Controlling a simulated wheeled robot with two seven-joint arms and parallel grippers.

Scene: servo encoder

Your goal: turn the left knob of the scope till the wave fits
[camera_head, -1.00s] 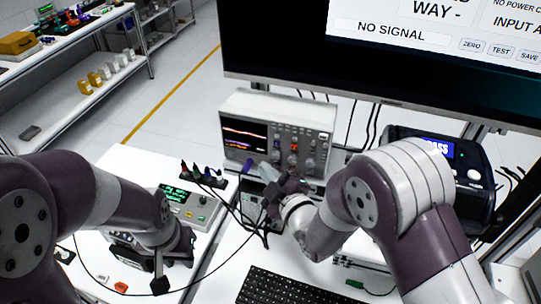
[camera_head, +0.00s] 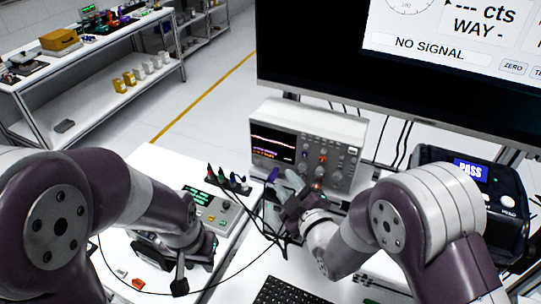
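The scope (camera_head: 345,130) is a pale box at the back of the bench, below the monitor. Its dark screen (camera_head: 273,142) shows a light, reddish trace with orange marks low down. Several knobs and buttons, some lit orange, sit right of the screen; the left knob (camera_head: 304,156) looks small. My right gripper (camera_head: 284,186) is in front of the scope's lower edge, below the screen and knobs, apart from the knobs as far as I can see. Its finger gap is unclear. My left gripper (camera_head: 165,252) is low over the bench at left, mostly hidden by its own wrist.
A green-display instrument (camera_head: 208,206) stands left of the scope, with a rack of coloured probes (camera_head: 228,180) beside it. A PASS-display unit (camera_head: 468,185) stands right. A keyboard (camera_head: 285,292) lies in front. Cables cross the bench. The monitor (camera_head: 340,70) overhangs the back and reads NO SIGNAL.

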